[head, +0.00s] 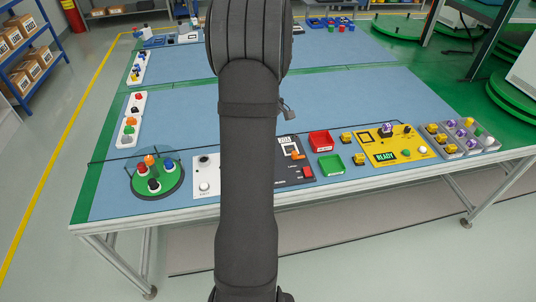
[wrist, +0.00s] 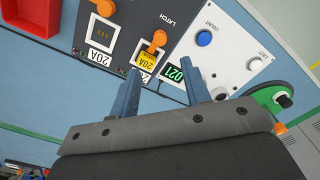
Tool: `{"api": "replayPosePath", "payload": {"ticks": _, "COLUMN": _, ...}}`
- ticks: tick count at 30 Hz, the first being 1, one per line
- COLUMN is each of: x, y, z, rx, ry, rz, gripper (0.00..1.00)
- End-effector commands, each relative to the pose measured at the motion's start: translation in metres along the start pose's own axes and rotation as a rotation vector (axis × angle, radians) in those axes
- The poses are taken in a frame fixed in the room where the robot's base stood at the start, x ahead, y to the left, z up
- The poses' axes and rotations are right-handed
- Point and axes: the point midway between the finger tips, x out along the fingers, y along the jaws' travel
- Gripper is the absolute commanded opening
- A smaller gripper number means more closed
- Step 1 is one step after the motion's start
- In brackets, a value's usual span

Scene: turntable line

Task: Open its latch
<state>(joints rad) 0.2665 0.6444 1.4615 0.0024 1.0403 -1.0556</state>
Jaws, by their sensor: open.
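A dark panel (wrist: 127,48) with the word LATCH shows in the wrist view, turned on its side. A second orange lever (wrist: 104,7) stands by another framed window with a white 20A tag (wrist: 99,57). My gripper (wrist: 160,67) is open and empty, its two blue fingers apart, with the yellow tag between and beyond the tips. No contact with a lever shows. In the head view the dark panel (head: 292,178) is partly hidden by my arm.
A white COUNT panel (wrist: 228,50) with a blue button and green display adjoins the dark panel. A red tray (head: 320,141), a green tray (head: 330,165) and a yellow READY panel (head: 377,146) stand right of it. A green turntable (head: 173,187) with pegs is at left.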

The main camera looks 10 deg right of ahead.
Motion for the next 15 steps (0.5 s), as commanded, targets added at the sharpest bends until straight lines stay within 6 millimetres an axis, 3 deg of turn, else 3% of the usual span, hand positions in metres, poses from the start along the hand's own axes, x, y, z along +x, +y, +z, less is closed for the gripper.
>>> {"api": "replayPosePath", "payload": {"ticks": 9, "x": 0.07, "y": 0.0, "z": 0.0, "rx": 0.002, "ry": -0.001, "rz": -0.003, "gripper": 0.43}}
{"api": "replayPosePath", "payload": {"ticks": 15, "x": 0.099, "y": 0.0, "z": 0.0, "rx": 0.002, "ry": 0.001, "rz": -0.001, "gripper": 0.43}}
